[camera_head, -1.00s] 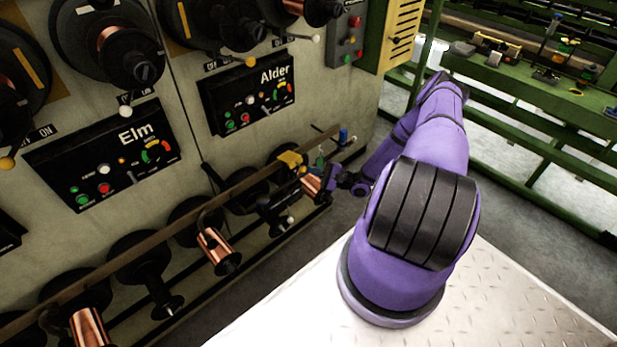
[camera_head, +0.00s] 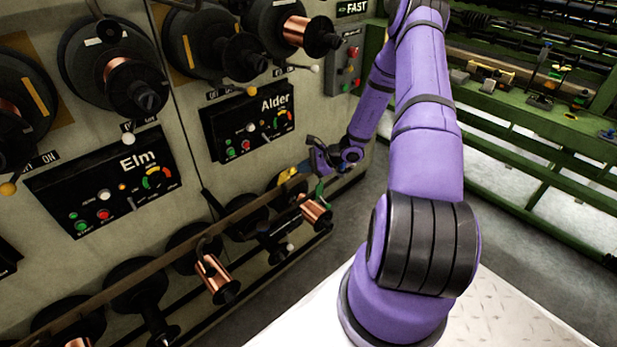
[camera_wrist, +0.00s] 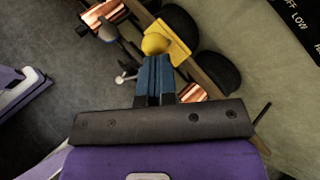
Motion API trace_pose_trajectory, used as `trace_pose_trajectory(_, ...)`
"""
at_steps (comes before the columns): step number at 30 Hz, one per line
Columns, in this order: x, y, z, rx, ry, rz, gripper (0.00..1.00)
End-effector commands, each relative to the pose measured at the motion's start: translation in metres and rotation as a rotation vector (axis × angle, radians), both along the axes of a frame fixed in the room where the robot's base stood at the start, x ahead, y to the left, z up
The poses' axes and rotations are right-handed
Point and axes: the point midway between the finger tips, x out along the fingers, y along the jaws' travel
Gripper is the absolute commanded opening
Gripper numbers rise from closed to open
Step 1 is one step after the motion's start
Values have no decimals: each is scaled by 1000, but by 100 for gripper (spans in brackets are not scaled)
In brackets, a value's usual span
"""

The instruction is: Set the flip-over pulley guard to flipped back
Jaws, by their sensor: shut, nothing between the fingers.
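The yellow pulley guard (camera_head: 287,175) sits on the brown rail below the Alder panel. In the wrist view it shows as a yellow plate (camera_wrist: 175,38) with a rounded yellow knob (camera_wrist: 155,44). My gripper (camera_head: 303,168) is at the guard's right side in the head view, partly covering it. In the wrist view the blue fingers of my gripper (camera_wrist: 156,60) are shut and empty, with their tips right at the knob. I cannot tell whether they touch it. The fingers hide part of the guard's near side.
The brown rail (camera_head: 130,256) runs along the lower machine front. Copper spools (camera_head: 213,277) and black discs stand close below it. The Alder panel (camera_head: 250,122) is just above. Open floor lies to the right, before a green frame (camera_head: 540,150).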

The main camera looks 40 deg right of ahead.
Motion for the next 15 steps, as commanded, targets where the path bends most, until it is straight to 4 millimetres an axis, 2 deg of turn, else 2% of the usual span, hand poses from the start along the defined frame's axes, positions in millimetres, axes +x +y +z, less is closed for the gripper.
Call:
trace_pose_trajectory(7,24,3,15,-13,201,8,0)
trace_pose_trajectory(15,47,3,24,-15,376,4,0)
